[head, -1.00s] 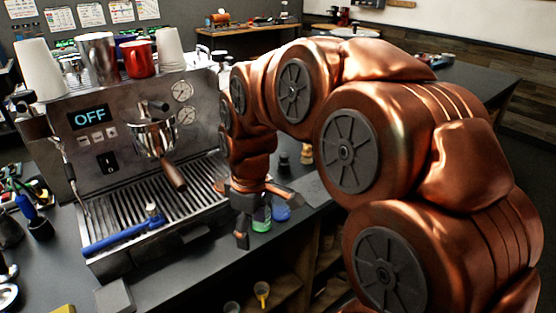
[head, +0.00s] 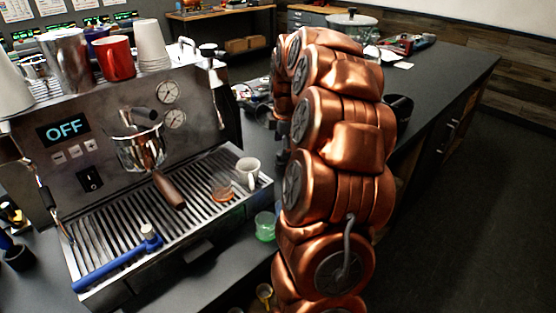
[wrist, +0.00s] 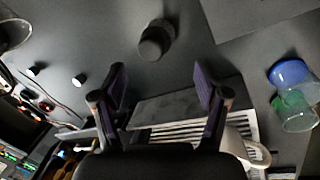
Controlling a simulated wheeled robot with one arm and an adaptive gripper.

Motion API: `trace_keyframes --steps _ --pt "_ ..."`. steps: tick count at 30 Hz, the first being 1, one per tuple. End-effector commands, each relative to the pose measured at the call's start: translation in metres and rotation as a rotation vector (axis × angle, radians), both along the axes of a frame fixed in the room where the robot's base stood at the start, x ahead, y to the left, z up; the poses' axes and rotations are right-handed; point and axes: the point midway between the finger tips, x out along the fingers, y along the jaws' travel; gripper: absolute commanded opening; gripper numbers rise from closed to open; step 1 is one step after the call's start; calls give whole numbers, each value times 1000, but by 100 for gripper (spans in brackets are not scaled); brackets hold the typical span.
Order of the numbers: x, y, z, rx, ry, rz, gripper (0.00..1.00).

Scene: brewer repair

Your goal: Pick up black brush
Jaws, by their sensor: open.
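A dark, round, upright object (wrist: 155,42) stands on the dark counter in the wrist view, ahead of the fingertips. It may be the black brush, but its bristles cannot be made out. My gripper (wrist: 160,84) is open and empty, with one finger on each side of the picture's middle. The dark object lies beyond the gap between the fingers and is not touched. In the head view my copper arm hides this part of the counter, and I cannot make out the brush there.
The espresso machine (head: 110,150) has a drip tray (head: 100,232) with a white cup (head: 248,171) and a blue-handled tool (head: 118,257). A green glass (head: 265,226) stands beside it. A blue-lidded jar (wrist: 289,73) is at the right of the wrist view.

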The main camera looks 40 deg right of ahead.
Motion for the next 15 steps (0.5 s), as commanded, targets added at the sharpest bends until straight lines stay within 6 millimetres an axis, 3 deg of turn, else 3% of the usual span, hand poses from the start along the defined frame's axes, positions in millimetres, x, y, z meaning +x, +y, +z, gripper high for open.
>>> trace_keyframes --steps 15 --pt "11 -9 -40 4 6 -2 73"
